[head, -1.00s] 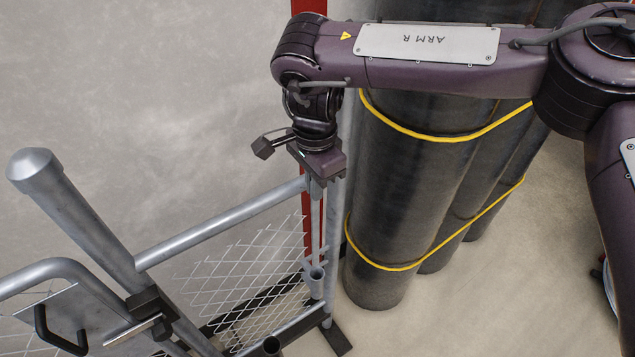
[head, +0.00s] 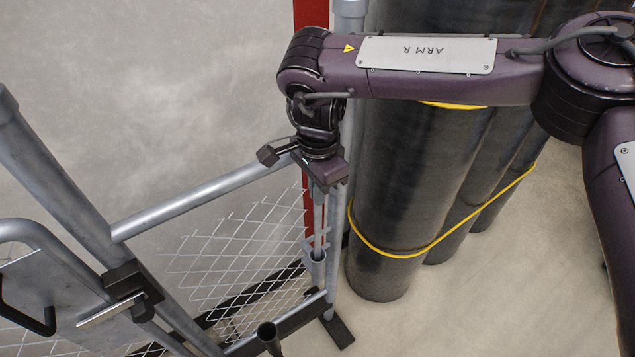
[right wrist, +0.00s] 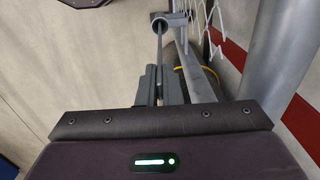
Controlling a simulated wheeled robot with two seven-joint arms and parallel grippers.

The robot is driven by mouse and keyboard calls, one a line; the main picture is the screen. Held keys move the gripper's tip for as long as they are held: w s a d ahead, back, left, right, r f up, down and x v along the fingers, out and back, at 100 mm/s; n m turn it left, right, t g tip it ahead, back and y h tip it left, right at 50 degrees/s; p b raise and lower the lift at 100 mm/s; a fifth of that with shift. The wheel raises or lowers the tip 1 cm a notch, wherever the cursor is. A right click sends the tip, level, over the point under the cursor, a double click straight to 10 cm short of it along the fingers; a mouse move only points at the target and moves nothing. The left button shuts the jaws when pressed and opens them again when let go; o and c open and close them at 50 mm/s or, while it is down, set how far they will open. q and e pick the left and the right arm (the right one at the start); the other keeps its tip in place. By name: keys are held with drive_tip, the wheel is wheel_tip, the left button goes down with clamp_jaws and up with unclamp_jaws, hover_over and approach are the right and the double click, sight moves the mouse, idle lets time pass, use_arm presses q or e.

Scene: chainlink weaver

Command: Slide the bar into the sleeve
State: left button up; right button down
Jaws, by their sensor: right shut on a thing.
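My right gripper (head: 322,188) is shut on a thin grey bar (head: 318,220) and holds it upright beside the fence's end post. The bar runs down from the fingers to the sleeve (head: 318,258), a short grey tube on the fence frame. In the right wrist view the bar (right wrist: 160,48) runs from the fingers (right wrist: 160,90) to the round mouth of the sleeve (right wrist: 160,20). The bar's lower end meets the sleeve, but I cannot tell how deep it sits. My left gripper is out of view.
A mesh fence panel (head: 240,255) with a top rail (head: 200,196) stands left of the gripper. A black clamp (head: 130,282) joins its left post. Dark strapped rolls (head: 400,190) stand close on the right. Floor is clear at lower right.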

sight(317, 210)
drive_tip(key=shift+f+b, duration=1.75)
drive_tip(key=shift+f, duration=1.75)
drive_tip(key=c, duration=1.5)
unclamp_jaws()
drive_tip(key=shift+r, duration=0.4)
wheel_tip(317, 210, up, 7)
drive_tip(key=shift+r+b, duration=0.1)
drive_tip(key=shift+b, duration=0.7)
